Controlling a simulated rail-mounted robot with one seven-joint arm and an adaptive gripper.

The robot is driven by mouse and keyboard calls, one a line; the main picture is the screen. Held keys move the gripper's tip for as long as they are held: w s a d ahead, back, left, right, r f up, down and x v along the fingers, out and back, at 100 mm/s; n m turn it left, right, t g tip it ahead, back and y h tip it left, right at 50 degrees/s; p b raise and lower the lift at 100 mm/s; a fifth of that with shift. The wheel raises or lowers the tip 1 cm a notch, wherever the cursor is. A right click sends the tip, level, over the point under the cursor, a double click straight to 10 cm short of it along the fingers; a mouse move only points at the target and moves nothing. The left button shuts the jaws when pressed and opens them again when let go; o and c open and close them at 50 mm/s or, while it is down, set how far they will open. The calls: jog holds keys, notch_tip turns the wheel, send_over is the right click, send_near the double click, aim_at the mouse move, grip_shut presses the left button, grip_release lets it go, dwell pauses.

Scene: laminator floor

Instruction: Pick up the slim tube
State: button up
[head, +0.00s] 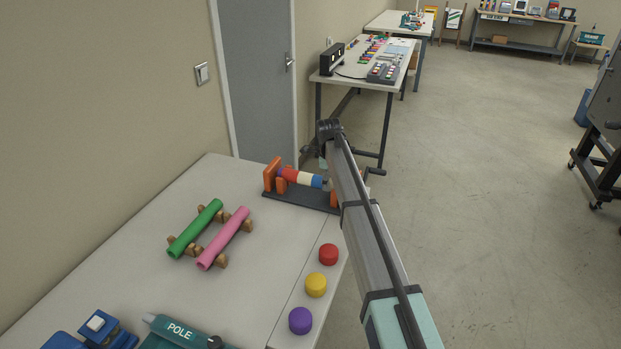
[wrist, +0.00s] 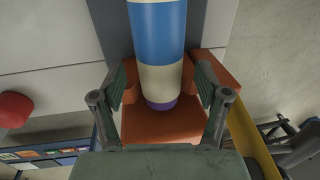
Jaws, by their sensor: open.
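A green tube (head: 196,228) and a pink tube (head: 224,238) lie side by side on small wooden cradles on the bench; I cannot tell which is called slim. A banded cylinder (head: 303,179) of red, cream and blue lies between orange supports at the bench's far end; its blue, cream and purple bands fill the top middle of the wrist view (wrist: 158,35). My gripper (wrist: 160,82) is open, with one finger on each side of this cylinder's end near an orange support. I cannot tell whether they touch. In the head view my arm hides part of that stand.
Red (head: 328,254), yellow (head: 316,285) and purple (head: 300,321) round pieces stand along the bench's right edge. A teal device marked POLE (head: 180,333) and a blue device (head: 97,326) are at the near end. The bench left of the cradles is clear.

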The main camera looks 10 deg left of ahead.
notch_tip(320, 180, down, 2)
jog(key=shift+w, duration=0.15)
jog(key=c, duration=1.3)
jog(key=shift+o, duration=0.2)
jog(key=shift+r, duration=0.15)
